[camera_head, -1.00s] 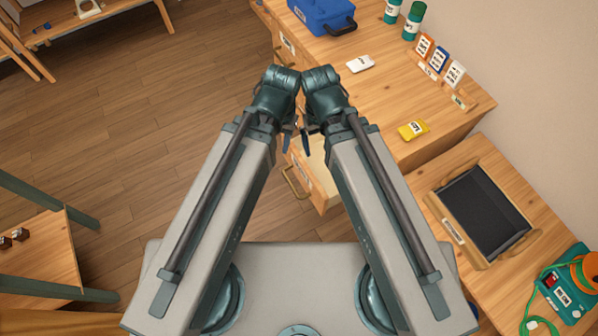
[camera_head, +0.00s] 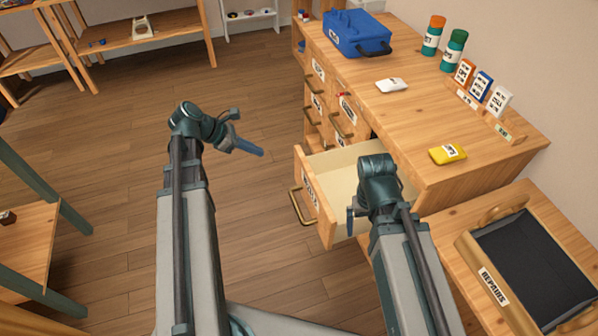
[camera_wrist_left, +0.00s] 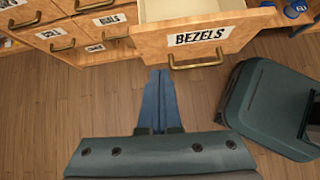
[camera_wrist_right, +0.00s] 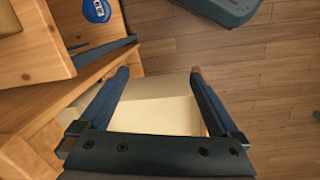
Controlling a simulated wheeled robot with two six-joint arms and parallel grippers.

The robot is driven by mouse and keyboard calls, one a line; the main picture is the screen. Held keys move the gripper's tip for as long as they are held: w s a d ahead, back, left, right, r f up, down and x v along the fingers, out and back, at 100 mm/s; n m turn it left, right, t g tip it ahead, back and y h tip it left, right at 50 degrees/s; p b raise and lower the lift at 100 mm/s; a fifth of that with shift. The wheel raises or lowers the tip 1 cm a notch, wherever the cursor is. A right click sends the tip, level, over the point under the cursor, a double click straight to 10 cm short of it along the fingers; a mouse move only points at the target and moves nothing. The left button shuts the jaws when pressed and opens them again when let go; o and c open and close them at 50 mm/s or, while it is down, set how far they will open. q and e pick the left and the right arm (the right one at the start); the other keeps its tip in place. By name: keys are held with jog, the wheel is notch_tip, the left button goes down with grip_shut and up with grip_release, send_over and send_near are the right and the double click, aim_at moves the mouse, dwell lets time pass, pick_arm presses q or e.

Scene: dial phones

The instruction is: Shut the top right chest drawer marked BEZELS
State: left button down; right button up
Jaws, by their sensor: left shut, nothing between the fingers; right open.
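The BEZELS drawer (camera_head: 312,197) is pulled out of the chest (camera_head: 440,130), and its inside looks empty. Its label and brass handle (camera_wrist_left: 197,62) show in the left wrist view. My left gripper (camera_head: 262,152) is shut and empty, out over the floor to the left of the drawer front and apart from it. My right gripper (camera_head: 350,222) is open at the drawer's near side. In the right wrist view its fingers (camera_wrist_right: 160,72) spread over the pale drawer inside (camera_wrist_right: 160,110); I cannot tell if they touch it.
A blue case (camera_head: 357,33), a white card (camera_head: 391,85) and a yellow box (camera_head: 447,154) lie on the chest top. Other chest drawers with brass handles (camera_head: 340,127) sit farther back. A REPAIRS tray (camera_head: 467,250) stands at the right. The floor left of the chest is clear.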

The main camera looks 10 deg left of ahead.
pick_arm(q)
jog(key=b, duration=0.7)
send_near(299, 160)
jog(key=shift+n, duration=0.4)
jog(key=x, duration=0.5)
jog(key=shift+s+a+f, duration=0.2)
jog(key=shift+a+f, duration=0.1)
jog(key=shift+w+d, duration=0.3)
jog(key=shift+d, duration=0.2)
jog(key=w+d, duration=0.6)
jog(key=d, duration=0.4)
jog(key=w+d, duration=0.7)
jog(key=d, duration=0.3)
jog(key=shift+w, duration=0.2)
jog(key=shift+a, duration=0.1)
